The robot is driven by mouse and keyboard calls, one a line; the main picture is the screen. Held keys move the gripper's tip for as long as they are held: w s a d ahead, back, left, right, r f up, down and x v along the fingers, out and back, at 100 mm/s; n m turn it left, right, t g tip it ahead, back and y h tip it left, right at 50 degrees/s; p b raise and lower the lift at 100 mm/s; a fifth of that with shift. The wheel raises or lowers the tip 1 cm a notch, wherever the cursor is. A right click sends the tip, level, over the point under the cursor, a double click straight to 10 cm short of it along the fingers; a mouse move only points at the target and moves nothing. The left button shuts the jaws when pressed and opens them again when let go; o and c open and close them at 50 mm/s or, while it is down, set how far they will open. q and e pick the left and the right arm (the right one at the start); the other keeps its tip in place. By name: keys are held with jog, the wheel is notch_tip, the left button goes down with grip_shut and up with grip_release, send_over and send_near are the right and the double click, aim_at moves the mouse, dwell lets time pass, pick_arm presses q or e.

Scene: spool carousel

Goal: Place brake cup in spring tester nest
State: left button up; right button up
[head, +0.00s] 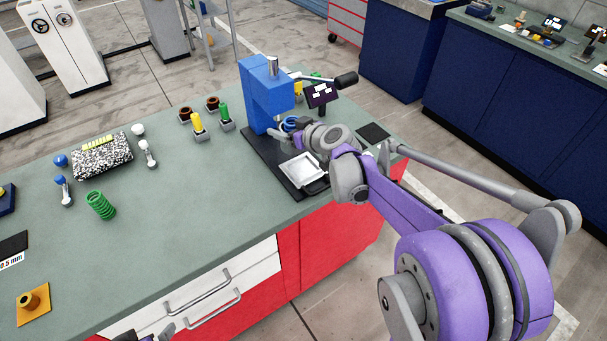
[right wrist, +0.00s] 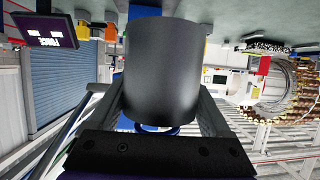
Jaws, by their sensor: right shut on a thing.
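The brake cup (right wrist: 165,72) is a dark grey cylinder that fills the middle of the right wrist view, between the two fingers. My right gripper (right wrist: 163,100) is shut on it. In the head view my right gripper (head: 284,133) is at the front of the blue spring tester (head: 268,95), over its dark base plate (head: 262,155). A blue ring (head: 290,123) shows by the fingers there. The cup is hard to make out in the head view, and the nest is not clearly visible. Only a bit of my left gripper (head: 163,334) shows at the bottom edge.
A lever with a black knob (head: 346,80) and a small display (head: 321,95) are close to the gripper. Yellow (head: 197,122) and green (head: 224,112) parts stand left of the tester. The bench front is clear.

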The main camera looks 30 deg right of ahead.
jog(key=d, duration=0.1)
jog(key=s+d, duration=0.1)
jog(key=shift+d+m+h, duration=0.3)
jog(key=shift+m+h, duration=0.1)
jog(key=f+b, duration=0.1)
jog(key=f, duration=0.4)
jog(key=shift+d+f, duration=0.2)
pick_arm(q)
jog(key=shift+s+a+f, duration=0.1)
jog(key=shift+s+f, duration=0.15)
jog(key=shift+f, duration=0.3)
jog(key=shift+s+f, duration=0.2)
jog(key=shift+f, duration=0.35)
pick_arm(e)
jog(key=shift+f, duration=2.1)
jog(key=shift+f+b, duration=0.15)
jog(key=shift+b, duration=0.15)
jog(key=o, duration=1.2)
pick_arm(q)
jog(key=shift+f, duration=0.1)
